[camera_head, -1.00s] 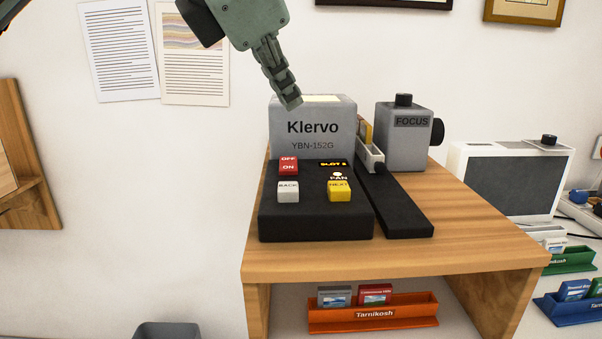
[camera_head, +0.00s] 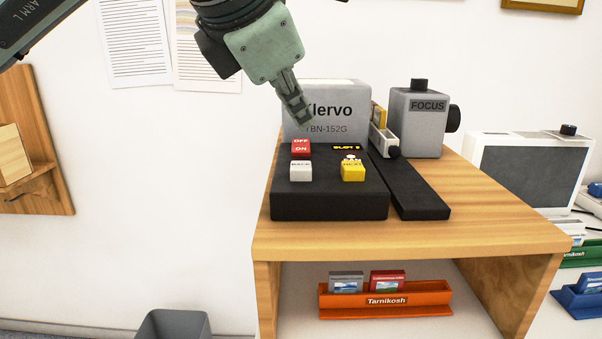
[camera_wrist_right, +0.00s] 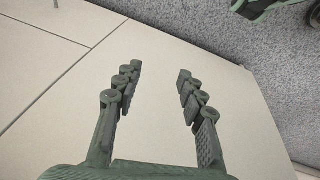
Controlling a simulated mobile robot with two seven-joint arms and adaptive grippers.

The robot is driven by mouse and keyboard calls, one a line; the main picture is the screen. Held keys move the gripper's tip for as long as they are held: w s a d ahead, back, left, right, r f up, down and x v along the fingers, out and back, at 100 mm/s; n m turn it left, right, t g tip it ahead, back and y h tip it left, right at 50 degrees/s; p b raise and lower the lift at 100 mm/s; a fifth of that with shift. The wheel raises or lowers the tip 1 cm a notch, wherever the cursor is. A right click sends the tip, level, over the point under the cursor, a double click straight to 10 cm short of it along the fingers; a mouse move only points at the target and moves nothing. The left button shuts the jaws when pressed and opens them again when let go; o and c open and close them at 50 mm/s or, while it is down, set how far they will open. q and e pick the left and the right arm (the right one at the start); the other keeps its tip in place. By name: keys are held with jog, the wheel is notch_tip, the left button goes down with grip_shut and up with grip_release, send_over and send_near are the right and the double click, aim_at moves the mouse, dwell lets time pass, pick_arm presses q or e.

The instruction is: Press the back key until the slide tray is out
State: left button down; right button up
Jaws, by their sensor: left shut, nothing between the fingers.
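The grey and black Klervo slide projector (camera_head: 330,205) stands on a wooden table. Its white BACK key (camera_head: 301,171) is at the front left of the black panel, with a yellow key (camera_head: 352,171) to its right and a red OFF/ON switch (camera_head: 301,148) behind it. The slide tray (camera_head: 383,141) is at the projector's right side, at the rear of a black track (camera_head: 408,186). My left gripper (camera_head: 303,118) is shut and empty, above and behind the red switch, in front of the Klervo label. My right gripper (camera_wrist_right: 158,85) is open and empty in the right wrist view.
A grey FOCUS unit (camera_head: 418,125) stands right of the tray. An orange Tarnikosh rack (camera_head: 385,300) with slides sits beneath the tabletop (camera_head: 420,237). A white-framed screen (camera_head: 525,175) stands at the right. A grey bin (camera_head: 172,325) is at the lower left.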

aim_at(304, 162)
pick_arm(q)
notch_tip(304, 162, down, 3)
jog(key=shift+r+b, duration=0.1)
jog(key=shift+b, duration=1.1)
jog(key=shift+f, duration=0.2)
pick_arm(e)
notch_tip(304, 162, up, 7)
jog(key=shift+s+d, duration=0.15)
jog(key=shift+s, duration=0.15)
jog(key=shift+f, duration=0.1)
pick_arm(q)
jog(key=shift+f+b, duration=0.45)
jog(key=shift+b, duration=0.45)
pick_arm(e)
jog(key=shift+f, duration=0.65)
pick_arm(q)
jog(key=shift+f+b, duration=0.85)
jog(key=shift+b, duration=0.1)
pick_arm(e)
jog(key=shift+f, duration=0.95)
pick_arm(q)
jog(key=shift+r, duration=0.1)
pick_arm(e)
jog(key=shift+r, duration=0.1)
pick_arm(q)
jog(key=shift+r+p, duration=0.7)
jog(key=shift+r, duration=0.5)
pick_arm(e)
jog(key=shift+r, duration=0.6)
